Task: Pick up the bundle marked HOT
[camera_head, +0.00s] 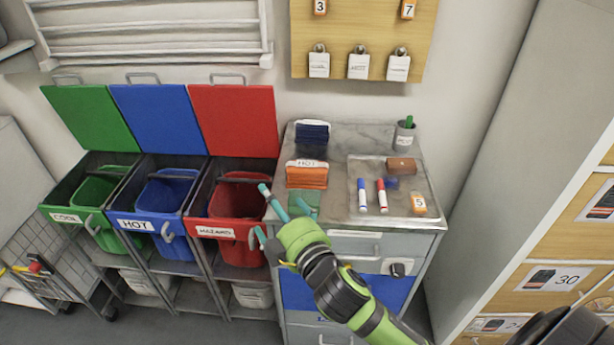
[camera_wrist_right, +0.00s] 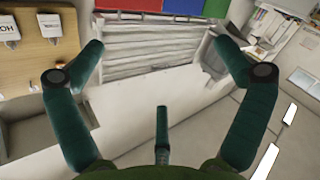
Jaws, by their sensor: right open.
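The orange folded bundle (camera_head: 306,178) has a white band marked HOT and lies on the grey cabinet top (camera_head: 340,140). A dark blue bundle (camera_head: 312,131) lies behind it and a green bundle (camera_head: 305,200) in front, partly hidden by my gripper. My right gripper (camera_head: 272,214) is open and empty, near the cabinet's front left edge, left of and in front of the orange bundle. Its spread fingers also show in the right wrist view (camera_wrist_right: 158,62), with no bundle between them. My left gripper is not in view.
Green, blue and red bins (camera_head: 263,255) stand left of the cabinet; the blue one is also marked HOT. A tray (camera_head: 400,204) with markers, a brown item and an orange-white tag lies right of the bundles. A cup (camera_head: 404,137) stands behind it.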

